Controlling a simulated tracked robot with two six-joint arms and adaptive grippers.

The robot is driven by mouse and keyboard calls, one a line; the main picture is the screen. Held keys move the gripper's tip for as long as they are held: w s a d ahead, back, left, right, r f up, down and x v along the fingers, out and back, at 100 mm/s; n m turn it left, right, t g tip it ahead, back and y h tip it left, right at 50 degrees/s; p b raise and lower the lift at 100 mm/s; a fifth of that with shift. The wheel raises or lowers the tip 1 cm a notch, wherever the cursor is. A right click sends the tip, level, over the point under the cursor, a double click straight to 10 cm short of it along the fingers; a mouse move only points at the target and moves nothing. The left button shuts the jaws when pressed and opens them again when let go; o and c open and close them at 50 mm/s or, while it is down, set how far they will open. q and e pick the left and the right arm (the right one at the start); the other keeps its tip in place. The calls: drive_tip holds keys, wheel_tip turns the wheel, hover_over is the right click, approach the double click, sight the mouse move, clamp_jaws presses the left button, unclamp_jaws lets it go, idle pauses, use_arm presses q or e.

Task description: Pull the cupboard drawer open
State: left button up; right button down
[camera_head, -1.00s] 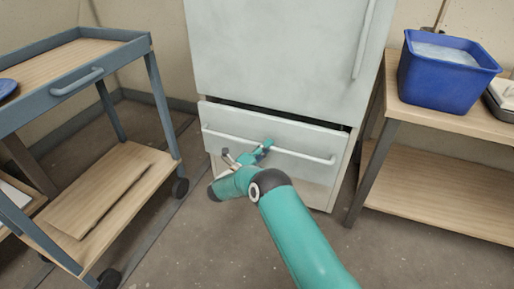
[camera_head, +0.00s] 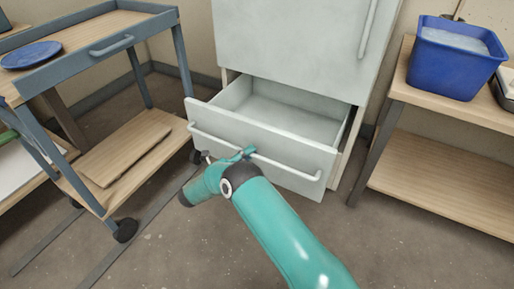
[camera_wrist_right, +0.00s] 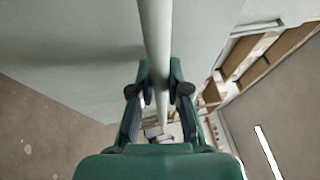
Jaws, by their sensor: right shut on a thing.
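The cupboard (camera_head: 292,40) is pale grey, with a drawer (camera_head: 225,122) at its bottom. The drawer stands well out and its inside shows empty. A long bar handle (camera_head: 290,168) runs across its front. My right gripper (camera_head: 246,153) is at the middle of this handle. In the right wrist view, my right gripper (camera_wrist_right: 160,88) is shut on the bar handle (camera_wrist_right: 155,35), which passes between its fingers. My left gripper is not in view.
A blue-grey trolley (camera_head: 105,45) with a blue plate (camera_head: 32,54) stands at the left, a wheel near the drawer's left side. A wooden bench (camera_head: 450,106) with a blue bucket (camera_head: 450,65) stands at the right. The floor (camera_head: 400,250) in front is clear.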

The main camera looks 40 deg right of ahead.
drive_tip(key=shift+w+f+t, duration=0.1)
drive_tip(key=shift+w+t, duration=0.15)
drive_tip(key=shift+t, duration=0.05)
drive_tip(key=c, duration=1.2)
unclamp_jaws()
drive_tip(key=shift+d, duration=0.1)
drive_tip(key=shift+o, duration=0.3)
drive_tip(key=shift+s, duration=0.1)
